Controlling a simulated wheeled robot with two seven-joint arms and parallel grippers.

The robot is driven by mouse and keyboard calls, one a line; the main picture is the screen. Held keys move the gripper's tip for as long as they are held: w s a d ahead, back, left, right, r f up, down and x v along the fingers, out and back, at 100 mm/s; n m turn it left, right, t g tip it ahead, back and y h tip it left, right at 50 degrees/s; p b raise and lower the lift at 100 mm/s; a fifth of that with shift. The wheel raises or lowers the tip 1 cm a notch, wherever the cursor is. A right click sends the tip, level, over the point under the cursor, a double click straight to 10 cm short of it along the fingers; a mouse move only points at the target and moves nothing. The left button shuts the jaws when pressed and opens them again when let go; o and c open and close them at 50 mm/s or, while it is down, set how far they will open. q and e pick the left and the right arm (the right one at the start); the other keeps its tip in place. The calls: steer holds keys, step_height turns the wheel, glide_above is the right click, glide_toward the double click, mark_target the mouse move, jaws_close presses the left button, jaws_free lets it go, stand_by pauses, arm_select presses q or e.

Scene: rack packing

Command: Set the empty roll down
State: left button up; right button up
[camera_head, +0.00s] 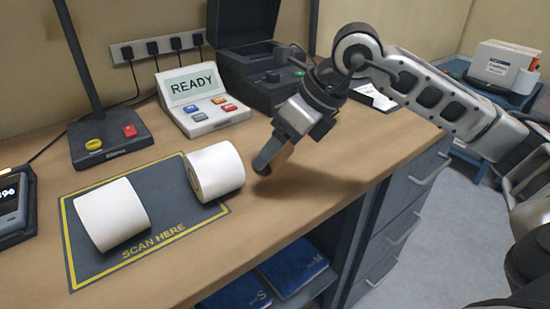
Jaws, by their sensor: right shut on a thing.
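My right gripper (268,162) reaches in from the right, low over the wooden table, just right of the scan mat. My left gripper is not in view.
A control box reading READY (203,99) and a black printer-like machine with raised lid (265,80) stand behind. A post's base (107,140) and a display device (12,205) are at the left. Bare table (345,155) lies right of the gripper. Blue binders (294,268) lie below.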

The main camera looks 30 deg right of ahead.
mark_target(275, 161)
steer(key=f, duration=0.4)
steer(key=shift+w+a, duration=0.1)
steer(key=shift+w, duration=0.2)
steer(key=o, duration=1)
steer(key=shift+r, duration=0.1)
steer(key=shift+c, duration=0.2)
steer(key=v, duration=1.2)
steer(key=shift+s, duration=0.1)
